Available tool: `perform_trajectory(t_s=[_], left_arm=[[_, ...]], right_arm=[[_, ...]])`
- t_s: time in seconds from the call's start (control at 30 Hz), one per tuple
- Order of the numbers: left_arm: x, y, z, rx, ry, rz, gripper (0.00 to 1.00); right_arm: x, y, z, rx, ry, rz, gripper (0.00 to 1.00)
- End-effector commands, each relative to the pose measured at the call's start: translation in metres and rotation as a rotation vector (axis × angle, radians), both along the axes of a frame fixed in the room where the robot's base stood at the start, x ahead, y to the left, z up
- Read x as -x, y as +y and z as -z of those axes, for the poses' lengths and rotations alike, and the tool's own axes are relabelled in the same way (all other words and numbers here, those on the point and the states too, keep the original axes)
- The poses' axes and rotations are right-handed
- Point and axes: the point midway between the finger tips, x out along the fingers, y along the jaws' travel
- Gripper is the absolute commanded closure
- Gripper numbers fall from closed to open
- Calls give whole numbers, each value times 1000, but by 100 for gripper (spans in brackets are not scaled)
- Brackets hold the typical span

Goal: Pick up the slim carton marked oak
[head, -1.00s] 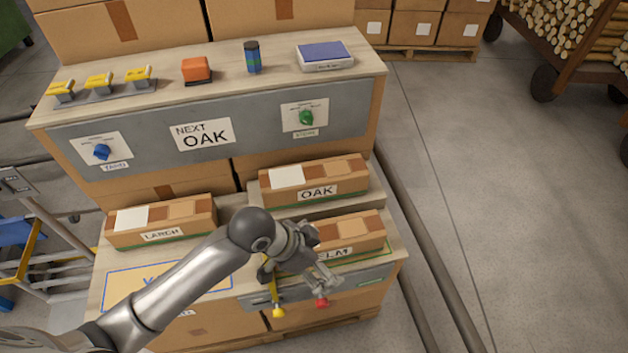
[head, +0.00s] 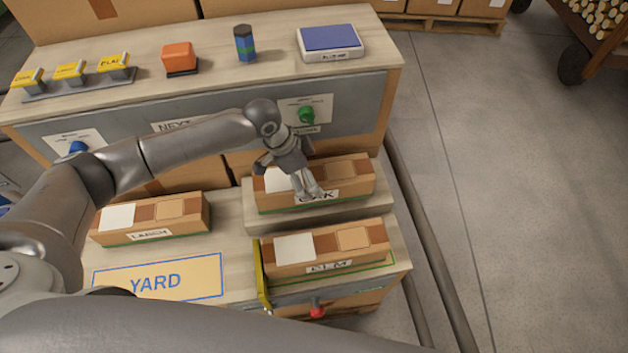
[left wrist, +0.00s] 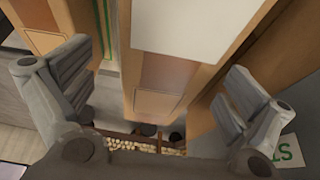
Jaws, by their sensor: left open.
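The slim carton marked oak (head: 350,177) lies on a raised wooden step at the right, below the front panel. Its label is partly covered by my left gripper (head: 308,192), which is over the carton's front side. In the left wrist view, my left gripper (left wrist: 155,98) is open, with one finger on each side of a brown carton (left wrist: 190,65) with a white patch, apparently the oak one. I cannot tell whether the fingers touch it. My right gripper is not in view.
A larch carton (head: 150,216) lies left, and another carton (head: 325,250), its label seemingly ELM, lies in front. A yellow lever (head: 261,275) stands beside that one. The YARD mat (head: 200,262) is empty. A green knob (head: 306,114) sits on the panel behind the gripper.

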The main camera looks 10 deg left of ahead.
Motion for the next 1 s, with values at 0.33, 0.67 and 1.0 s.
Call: perform_trajectory(t_s=[0.33, 0.67, 1.0], left_arm=[[-9, -13, 30, -1, 1, 0, 0], [-15, -22, 55, 0, -1, 0, 0], [-14, -22, 55, -1, 0, 0, 23]], right_arm=[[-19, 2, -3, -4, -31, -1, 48], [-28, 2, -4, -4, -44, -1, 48], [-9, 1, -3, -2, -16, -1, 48]])
